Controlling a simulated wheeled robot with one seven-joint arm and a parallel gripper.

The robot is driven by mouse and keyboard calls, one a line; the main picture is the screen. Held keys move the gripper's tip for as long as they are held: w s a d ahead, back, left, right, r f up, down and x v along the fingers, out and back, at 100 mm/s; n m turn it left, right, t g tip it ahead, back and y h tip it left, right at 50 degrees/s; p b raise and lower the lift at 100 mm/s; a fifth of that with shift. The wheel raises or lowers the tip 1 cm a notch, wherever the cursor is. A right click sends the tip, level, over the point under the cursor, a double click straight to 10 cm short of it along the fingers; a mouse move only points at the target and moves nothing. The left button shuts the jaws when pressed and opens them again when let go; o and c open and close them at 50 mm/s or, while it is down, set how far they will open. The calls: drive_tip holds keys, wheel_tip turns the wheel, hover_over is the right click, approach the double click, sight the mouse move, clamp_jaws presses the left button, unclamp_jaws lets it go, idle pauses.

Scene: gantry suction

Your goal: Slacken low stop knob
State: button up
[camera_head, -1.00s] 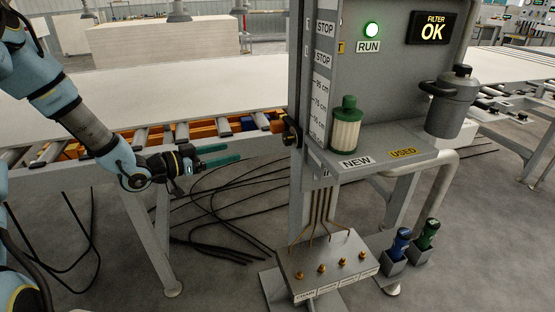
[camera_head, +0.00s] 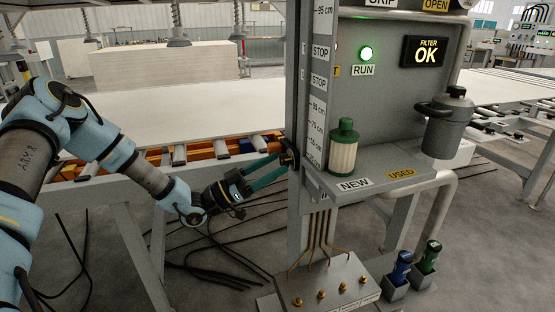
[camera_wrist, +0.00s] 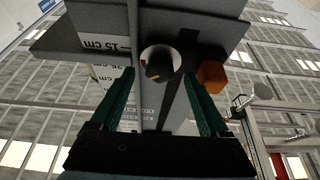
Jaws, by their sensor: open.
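The low stop knob (camera_head: 289,158) is a dark round knob on the left side of the grey post, low down near the shelf. In the wrist view the knob (camera_wrist: 158,66) is black with an orange mark and a pale ring around it. My gripper (camera_head: 280,164) is open, its teal fingers pointing right at the knob. In the wrist view the fingers (camera_wrist: 160,85) stand one on each side of the knob, with gaps showing. Whether the fingertips reach past its face I cannot tell.
The post's scale plate (camera_head: 318,100) carries STOP labels. A shelf (camera_head: 385,172) with a green-capped filter (camera_head: 343,150) juts out right of the post. A conveyor (camera_head: 180,152) lies behind my arm.

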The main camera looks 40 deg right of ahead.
drive_tip(key=shift+x, duration=0.8)
drive_tip(key=shift+c, duration=0.2)
clamp_jaws()
